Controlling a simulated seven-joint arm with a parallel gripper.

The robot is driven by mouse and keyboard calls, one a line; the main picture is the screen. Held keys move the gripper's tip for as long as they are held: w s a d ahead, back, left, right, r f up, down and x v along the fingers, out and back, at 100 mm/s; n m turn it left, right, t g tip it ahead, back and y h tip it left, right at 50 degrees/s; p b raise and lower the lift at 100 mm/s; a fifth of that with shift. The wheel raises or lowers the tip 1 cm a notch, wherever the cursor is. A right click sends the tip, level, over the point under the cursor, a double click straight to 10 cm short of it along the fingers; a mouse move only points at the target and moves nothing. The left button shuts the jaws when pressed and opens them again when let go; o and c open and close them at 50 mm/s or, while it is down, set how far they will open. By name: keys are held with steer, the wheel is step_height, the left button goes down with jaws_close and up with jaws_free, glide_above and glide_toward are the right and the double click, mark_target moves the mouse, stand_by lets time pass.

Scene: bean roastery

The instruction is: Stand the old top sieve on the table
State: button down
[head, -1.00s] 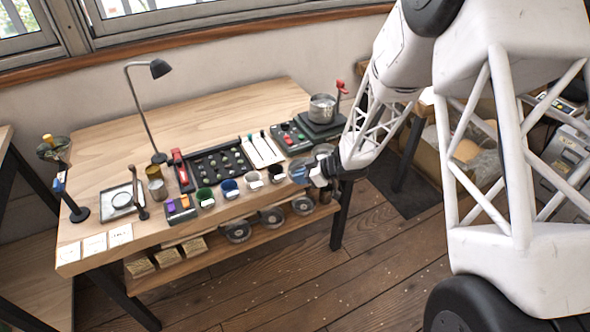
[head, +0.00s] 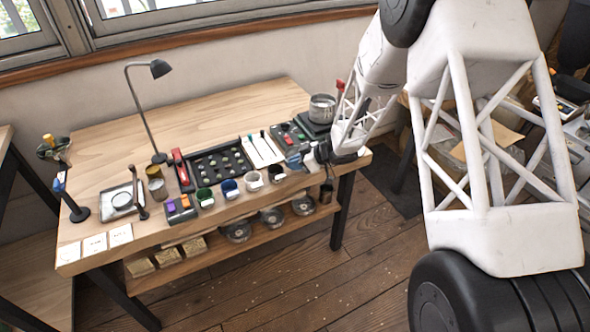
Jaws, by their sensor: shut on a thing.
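My gripper (head: 314,160) is at the front right edge of the wooden table (head: 112,178), just above its top. It is shut on a small blue-grey piece (head: 294,161), which looks like the old top sieve; the fingers and wrist hide much of it. I cannot tell whether the piece touches the table. A silver round pan (head: 322,107) stands on a dark base at the table's back right.
A row of cups (head: 229,188) stands just left of my gripper. A dark tray (head: 218,163), a lamp (head: 160,68) and a red-topped tool (head: 181,168) stand behind. Round metal discs (head: 272,216) lie on the lower shelf. The table's back left is clear.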

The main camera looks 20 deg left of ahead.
steer(key=shift+w+a, duration=0.1)
steer(key=shift+w, duration=0.15)
steer(key=shift+w+a+f, duration=0.1)
steer(key=shift+f, duration=1.7)
steer(key=shift+f, duration=0.1)
steer(key=c, duration=1.3)
jaws_free()
steer(key=shift+o, duration=0.2)
steer(key=s+v, duration=0.1)
steer(key=v, duration=1.1)
steer(key=shift+w, duration=0.45)
steer(key=shift+r, duration=0.2)
